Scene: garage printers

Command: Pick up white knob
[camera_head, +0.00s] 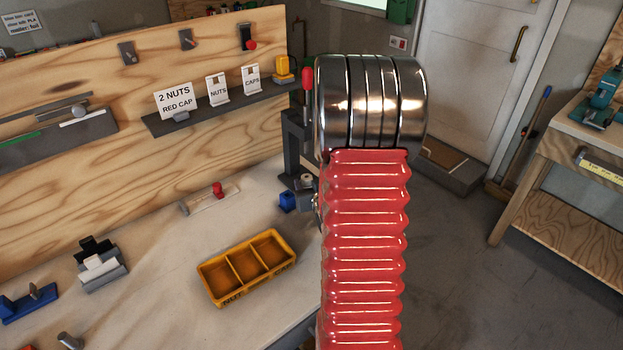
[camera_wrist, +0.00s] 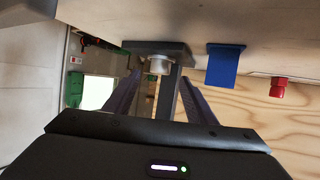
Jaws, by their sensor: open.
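A small white knob-like cylinder (camera_wrist: 160,66) shows in the wrist view, against a dark grey plate, between the fingertips of my gripper (camera_wrist: 160,77). The fingers are spread, with a gap on both sides of it in the picture. I cannot tell how far ahead it lies. In the head view, a small pale round piece (camera_head: 307,179) sits at the foot of the dark press stand (camera_head: 292,145), and looks like the same thing. My gripper is mostly hidden there behind my red arm.
A blue block (camera_head: 287,202) stands close by, also in the wrist view (camera_wrist: 223,65). A red cap (camera_head: 218,189) sits on a strip further left. A yellow divided tray (camera_head: 205,280) is nearer the front. The bench between the tray and back wall is mostly clear.

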